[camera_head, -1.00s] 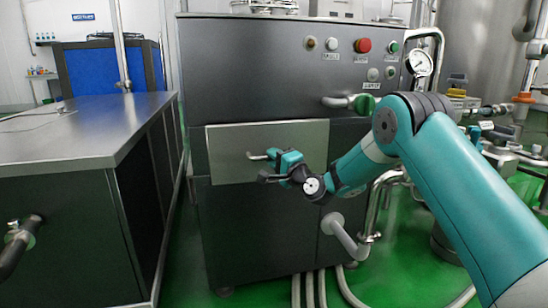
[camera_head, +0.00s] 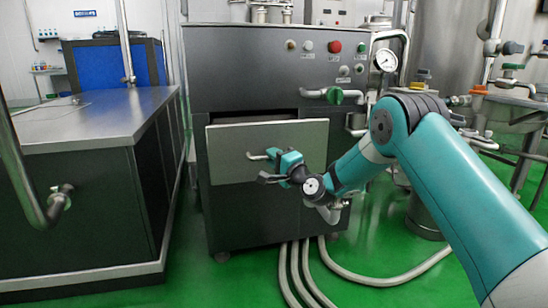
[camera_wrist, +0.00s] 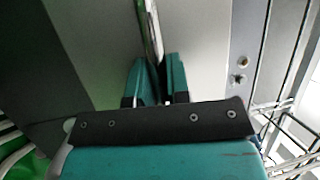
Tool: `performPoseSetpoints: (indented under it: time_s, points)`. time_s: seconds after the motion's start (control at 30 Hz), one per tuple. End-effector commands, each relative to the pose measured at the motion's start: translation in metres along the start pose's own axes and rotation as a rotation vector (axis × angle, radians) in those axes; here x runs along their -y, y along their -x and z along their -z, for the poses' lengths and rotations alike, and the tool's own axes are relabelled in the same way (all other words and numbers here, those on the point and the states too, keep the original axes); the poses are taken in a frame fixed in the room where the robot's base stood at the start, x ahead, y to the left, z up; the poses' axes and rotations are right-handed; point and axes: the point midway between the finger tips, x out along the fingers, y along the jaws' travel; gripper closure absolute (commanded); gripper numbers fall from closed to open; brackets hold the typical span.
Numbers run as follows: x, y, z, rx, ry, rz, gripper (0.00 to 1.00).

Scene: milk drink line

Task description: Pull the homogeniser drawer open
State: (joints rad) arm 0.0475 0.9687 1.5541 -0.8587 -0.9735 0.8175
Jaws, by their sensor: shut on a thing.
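The homogeniser (camera_head: 245,75) is a dark grey metal cabinet in the middle of the head view. Its drawer has a lighter grey front panel (camera_head: 225,165) that stands out from the cabinet, with a dark gap (camera_head: 255,116) showing above it. The drawer handle (camera_head: 258,157) is a thin metal bar, partly hidden by my gripper. My gripper (camera_head: 275,163) is shut on the handle. In the wrist view the two teal fingers (camera_wrist: 158,85) close around the handle bar (camera_wrist: 152,35), in front of the panel. The drawer's inside is hidden from these angles.
A steel-topped cabinet (camera_head: 90,118) stands at the left. Hoses (camera_head: 292,275) run over the green floor (camera_head: 370,262) below the homogeniser. Pipes and a gauge (camera_head: 386,60) are at its right side.

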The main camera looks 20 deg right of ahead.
Motion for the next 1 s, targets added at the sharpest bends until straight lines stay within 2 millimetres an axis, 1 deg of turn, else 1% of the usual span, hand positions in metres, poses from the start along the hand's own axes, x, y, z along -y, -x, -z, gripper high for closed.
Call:
performPoseSetpoints:
  time_s: [0.27,0.3,0.4,0.67,0.77,0.87,1.0]
  points:
    - [-0.001,0.0,0.0,0.0,0.0,-0.002,1.0]
    - [-0.001,0.0,0.0,0.0,0.0,-0.002,0.79]
    - [-0.001,0.0,0.0,0.0,0.0,-0.002,0.59]
    - [0.0,0.001,0.0,0.0,0.0,-0.001,0.59]
    - [-0.001,0.005,0.001,0.0,-0.001,-0.001,0.59]
    - [-0.002,0.017,0.002,-0.001,0.0,-0.003,0.59]
    - [-0.004,0.043,0.002,-0.003,-0.003,-0.006,0.59]
